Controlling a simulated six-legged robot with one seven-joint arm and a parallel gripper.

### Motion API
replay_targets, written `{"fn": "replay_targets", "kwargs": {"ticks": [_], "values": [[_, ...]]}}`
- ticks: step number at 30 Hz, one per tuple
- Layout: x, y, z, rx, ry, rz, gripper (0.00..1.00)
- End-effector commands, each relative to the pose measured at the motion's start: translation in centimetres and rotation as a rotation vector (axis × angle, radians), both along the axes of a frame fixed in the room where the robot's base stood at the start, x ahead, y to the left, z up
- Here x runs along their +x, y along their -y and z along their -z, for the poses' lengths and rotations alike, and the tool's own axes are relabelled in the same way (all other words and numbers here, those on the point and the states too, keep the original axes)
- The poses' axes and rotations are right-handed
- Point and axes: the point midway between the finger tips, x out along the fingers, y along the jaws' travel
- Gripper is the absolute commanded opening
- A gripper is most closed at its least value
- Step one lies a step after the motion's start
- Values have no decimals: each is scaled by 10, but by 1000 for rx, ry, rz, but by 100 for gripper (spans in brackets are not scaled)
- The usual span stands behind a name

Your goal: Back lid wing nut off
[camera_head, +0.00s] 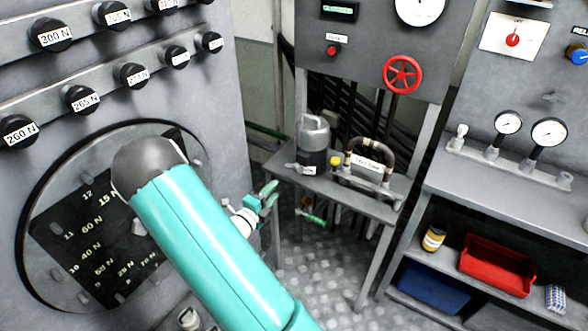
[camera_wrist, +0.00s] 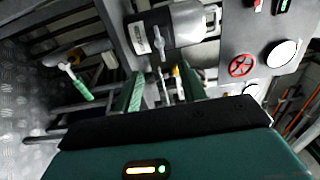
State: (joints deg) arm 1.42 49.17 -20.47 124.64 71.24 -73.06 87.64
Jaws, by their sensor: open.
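A grey metal canister (camera_head: 313,135) with a top handle and a white label stands on a small grey side table. In the wrist view the canister (camera_wrist: 180,28) appears tipped sideways. A small silver wing-shaped piece (camera_wrist: 158,38), which looks like a wing nut, sits by the label. My gripper (camera_head: 268,196) is left of the table, in front of the canister. In the wrist view its two green fingers (camera_wrist: 162,74) are apart, with the wing-shaped piece beyond the gap. Nothing is visibly held. I cannot tell the exact distance to it.
A ring-handled labelled device (camera_head: 368,165) and a yellow-capped item (camera_head: 335,161) stand beside the canister. A green-handled tool (camera_head: 312,216) hangs by the table's front edge. A red valve wheel (camera_head: 403,74) is above. Shelves with a red bin (camera_head: 497,268) stand right; floor between is clear.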

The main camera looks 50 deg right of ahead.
Motion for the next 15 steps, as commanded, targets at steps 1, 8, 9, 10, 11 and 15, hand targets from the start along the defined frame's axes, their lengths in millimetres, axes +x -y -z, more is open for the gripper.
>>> {"fn": "replay_targets", "kwargs": {"ticks": [1, 8, 9, 10, 11, 15], "values": [[0, 5, -1, -2, 1, 2, 41], [4, 42, 0, 0, 0, 1, 41], [4, 51, 0, 0, 0, 0, 41], [5, 57, 0, 0, -1, 0, 41], [6, 62, 0, 0, 0, 0, 41], [8, 90, 0, 0, -1, -1, 41]]}}
